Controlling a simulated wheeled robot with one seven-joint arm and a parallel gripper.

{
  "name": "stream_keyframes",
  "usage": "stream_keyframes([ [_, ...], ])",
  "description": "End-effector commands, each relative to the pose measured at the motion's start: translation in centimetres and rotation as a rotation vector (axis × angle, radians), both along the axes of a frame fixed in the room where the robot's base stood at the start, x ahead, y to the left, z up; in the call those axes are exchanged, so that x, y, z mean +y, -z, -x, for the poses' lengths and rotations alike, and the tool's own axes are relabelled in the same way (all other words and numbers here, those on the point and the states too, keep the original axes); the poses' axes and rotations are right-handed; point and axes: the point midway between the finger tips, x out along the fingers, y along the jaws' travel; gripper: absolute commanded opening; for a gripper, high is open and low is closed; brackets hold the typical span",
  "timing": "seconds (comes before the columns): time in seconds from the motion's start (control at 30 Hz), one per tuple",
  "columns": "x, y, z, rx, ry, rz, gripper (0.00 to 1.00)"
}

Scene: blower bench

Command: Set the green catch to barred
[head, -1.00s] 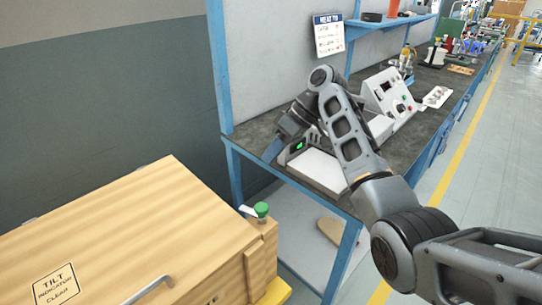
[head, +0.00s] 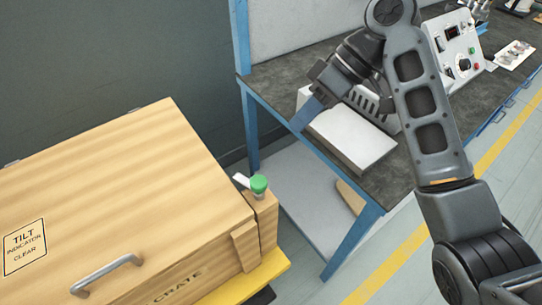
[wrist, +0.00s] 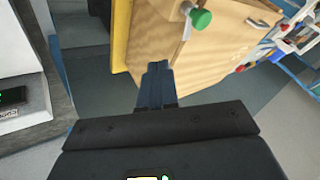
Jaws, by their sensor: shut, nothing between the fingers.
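The green catch (head: 259,184) is a round green knob with a short pale lever (head: 241,180) pointing left. It sits on a wooden block at the right corner of the wooden crate (head: 110,190). In the wrist view the green catch (wrist: 201,19) is near the top, ahead of and to the right of my fingertips. My gripper (head: 303,122) is shut and empty, with its blue fingers pointing down and left, above and to the right of the catch and apart from it. My gripper also shows in the wrist view (wrist: 157,66).
The crate lid has a metal handle (head: 106,274) and a tilt label (head: 25,247). A blue-framed bench (head: 290,75) with a white device (head: 350,138) stands right of the crate. Between crate and bench there is a gap. A yellow base (head: 250,285) lies under the crate.

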Motion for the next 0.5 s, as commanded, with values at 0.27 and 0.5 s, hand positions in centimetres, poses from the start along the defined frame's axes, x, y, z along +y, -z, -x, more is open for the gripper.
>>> stream_keyframes([
  [0.27, 0.6, 0.8, 0.1, 0.002, -0.001, -0.002, 0.0],
  [0.5, 2.8, 3.9, 0.7, 0.004, -0.001, -0.001, 0.0],
])
